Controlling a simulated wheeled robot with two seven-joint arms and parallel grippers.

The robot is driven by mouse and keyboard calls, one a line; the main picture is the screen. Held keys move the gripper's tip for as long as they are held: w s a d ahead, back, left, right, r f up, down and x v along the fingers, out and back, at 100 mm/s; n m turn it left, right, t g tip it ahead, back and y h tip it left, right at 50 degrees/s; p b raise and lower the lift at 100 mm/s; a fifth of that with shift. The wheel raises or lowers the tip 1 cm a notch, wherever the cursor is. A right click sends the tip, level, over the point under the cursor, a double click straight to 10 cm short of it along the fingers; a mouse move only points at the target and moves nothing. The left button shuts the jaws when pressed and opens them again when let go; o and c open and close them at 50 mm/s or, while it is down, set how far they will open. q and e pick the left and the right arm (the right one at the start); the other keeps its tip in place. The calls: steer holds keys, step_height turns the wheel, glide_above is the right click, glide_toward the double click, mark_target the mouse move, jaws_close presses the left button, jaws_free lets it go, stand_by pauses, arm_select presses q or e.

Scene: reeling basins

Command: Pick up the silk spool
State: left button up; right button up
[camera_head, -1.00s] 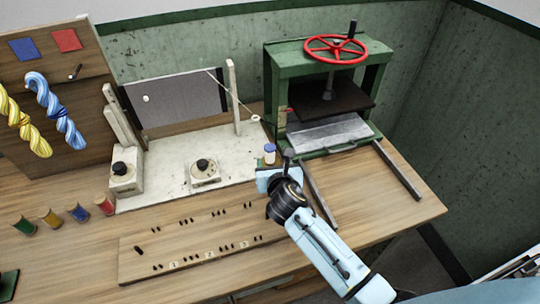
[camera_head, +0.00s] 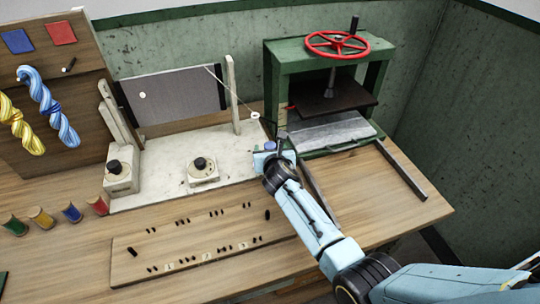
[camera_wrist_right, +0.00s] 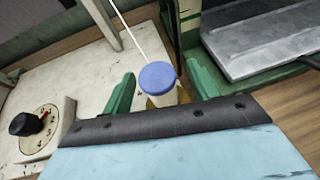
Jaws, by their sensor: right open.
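A spool with a blue top and a pale body (camera_wrist_right: 160,82) stands upright at the right end of the white reeling bench. Its lower part is hidden behind my wrist in the right wrist view. In the head view only its blue top (camera_head: 270,145) shows, behind my right gripper. My right gripper (camera_head: 267,156) is open, and its green fingers (camera_wrist_right: 163,92) stand on either side of the spool, with gaps showing. My left gripper is not in view.
The green press (camera_head: 276,80) with a red handwheel stands close behind and right of the spool. A metal rail (camera_head: 312,185) runs beside my right arm. Several coloured spools (camera_head: 72,213) stand at the left. A pegged board (camera_head: 190,250) lies in front.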

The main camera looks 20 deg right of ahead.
steer(key=c, duration=1.2)
